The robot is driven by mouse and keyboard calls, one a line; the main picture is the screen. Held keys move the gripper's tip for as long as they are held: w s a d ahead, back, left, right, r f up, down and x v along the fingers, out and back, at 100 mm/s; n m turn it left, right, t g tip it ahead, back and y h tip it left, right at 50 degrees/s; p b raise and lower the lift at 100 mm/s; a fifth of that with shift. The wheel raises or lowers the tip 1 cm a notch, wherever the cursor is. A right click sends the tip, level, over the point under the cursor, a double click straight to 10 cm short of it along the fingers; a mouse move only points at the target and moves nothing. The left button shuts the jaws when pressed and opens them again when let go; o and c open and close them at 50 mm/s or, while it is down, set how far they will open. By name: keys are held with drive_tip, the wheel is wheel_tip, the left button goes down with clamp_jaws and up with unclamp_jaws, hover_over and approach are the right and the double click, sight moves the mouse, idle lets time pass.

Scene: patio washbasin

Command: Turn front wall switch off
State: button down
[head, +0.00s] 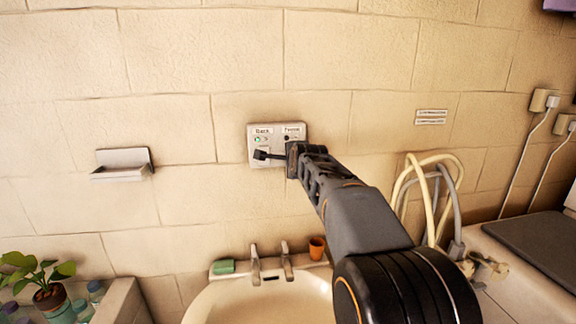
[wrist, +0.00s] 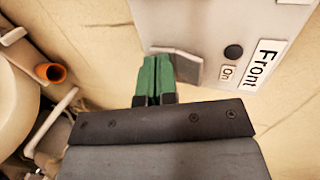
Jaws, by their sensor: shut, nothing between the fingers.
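The wall switch panel (head: 263,131) is a pale plate with "Back" and "Front" labels. The Back side shows a lit green lamp (head: 257,140). The Front side's round lamp (head: 287,138) is dark. In the wrist view, the Front label (wrist: 263,65), the dark lamp (wrist: 233,52) and an "On" mark show beside a grey rocker (wrist: 180,67). My gripper (wrist: 157,62) has its green fingers shut and empty, with the tips at the rocker's edge; I cannot tell whether they touch. In the head view my arm hides the Front rocker.
Below the panel is a washbasin (head: 225,305) with taps (head: 270,265), a green soap bar (head: 223,267) and an orange cup (head: 317,248). A wall shelf (head: 123,164) is at left. Hoses (head: 441,190) hang at right. The wall around the panel is mostly clear.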

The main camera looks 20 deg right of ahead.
drive_tip(key=shift+d+r, duration=0.2)
drive_tip(key=shift+d, duration=0.1)
drive_tip(key=shift+r+p, duration=0.7)
drive_tip(key=shift+a, duration=0.1)
drive_tip(key=b+v, duration=0.2)
drive_tip(key=v, duration=1.2)
drive_tip(key=shift+r+b, duration=0.35)
drive_tip(key=shift+b, duration=0.05)
drive_tip(key=shift+w, duration=0.15)
